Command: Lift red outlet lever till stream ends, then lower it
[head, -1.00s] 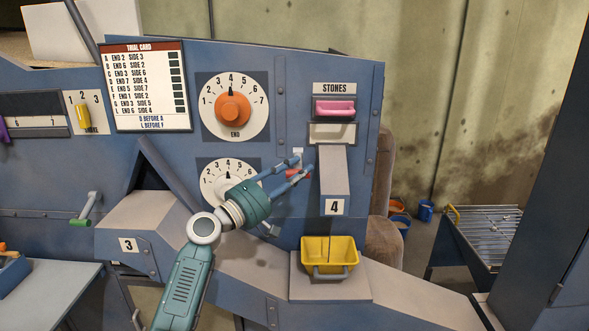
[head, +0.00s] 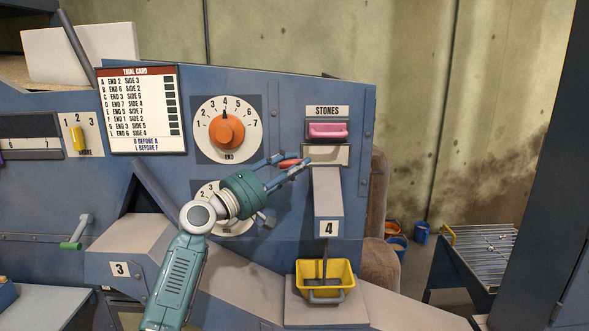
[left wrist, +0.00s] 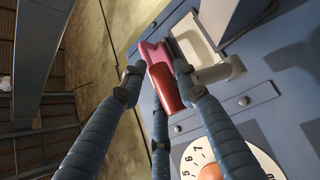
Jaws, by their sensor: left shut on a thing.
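The red outlet lever (head: 289,163) sits on the blue panel, left of the outlet chute (head: 328,190) marked 4. My left gripper (head: 291,165) is shut on the lever, and its fingers cover part of it. In the left wrist view the red lever (left wrist: 166,90) lies between the fingers. A dark narrow stream (head: 325,262) shows below the chute, running down into the yellow bucket (head: 340,290). The bucket stands upright on the ledge beneath. My right gripper is not in view.
A pink handle (head: 328,130) under the STONES label is just above right of my gripper. The orange END dial (head: 227,131) is up left, and a lower dial is partly hidden by my gripper. A trial card (head: 141,112) hangs further left.

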